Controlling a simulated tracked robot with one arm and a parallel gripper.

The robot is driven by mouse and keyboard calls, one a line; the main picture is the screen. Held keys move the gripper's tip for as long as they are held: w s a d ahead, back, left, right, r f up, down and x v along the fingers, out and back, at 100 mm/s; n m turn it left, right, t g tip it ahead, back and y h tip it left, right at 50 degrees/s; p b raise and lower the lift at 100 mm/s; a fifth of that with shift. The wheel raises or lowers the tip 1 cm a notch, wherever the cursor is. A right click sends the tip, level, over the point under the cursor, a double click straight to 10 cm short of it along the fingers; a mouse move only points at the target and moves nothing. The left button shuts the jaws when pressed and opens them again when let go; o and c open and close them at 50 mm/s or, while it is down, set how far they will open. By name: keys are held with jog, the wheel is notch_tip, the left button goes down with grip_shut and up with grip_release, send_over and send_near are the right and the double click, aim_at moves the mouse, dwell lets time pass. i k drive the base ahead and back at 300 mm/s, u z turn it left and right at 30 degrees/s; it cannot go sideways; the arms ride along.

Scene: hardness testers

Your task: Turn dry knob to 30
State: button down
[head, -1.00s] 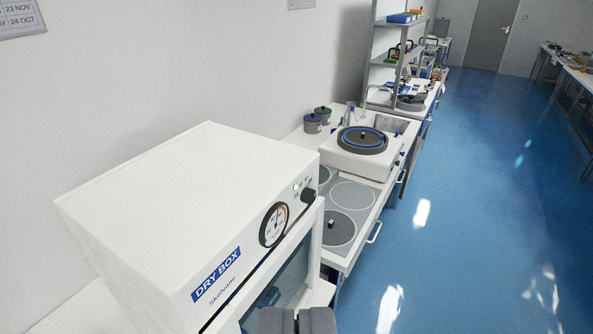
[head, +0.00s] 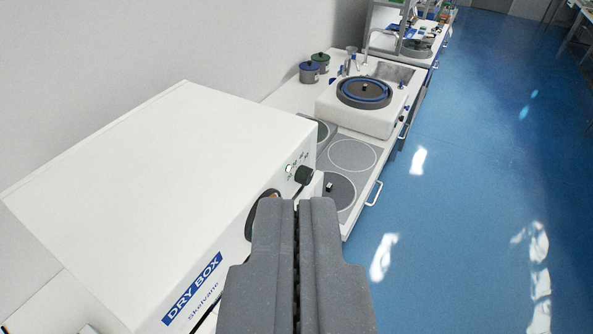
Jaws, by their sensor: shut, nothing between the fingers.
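The white dry box (head: 165,190) fills the left half of the head view, with its blue "DRY BOX" label (head: 192,288) on the front. Its black knob (head: 303,175) sits at the front panel's far right end, beside a small green light (head: 289,169). The scale marks around the knob are too small to read. The round dial gauge (head: 262,208) is mostly hidden behind my gripper. My gripper (head: 297,203) is shut and empty in front of the panel. In the picture its tips are just below the knob, apart from it as far as I can tell.
Beyond the box, a counter holds grey round plates (head: 352,154), a white polishing machine (head: 362,110) and two lidded pots (head: 309,72). A drawer handle (head: 374,193) sticks out. The blue floor (head: 460,200) at the right is clear.

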aim_at(304, 174)
jog(key=u, duration=1)
jog(key=k, duration=0.9)
jog(key=z, duration=0.85)
jog(key=i, duration=1)
jog(key=u, duration=0.05)
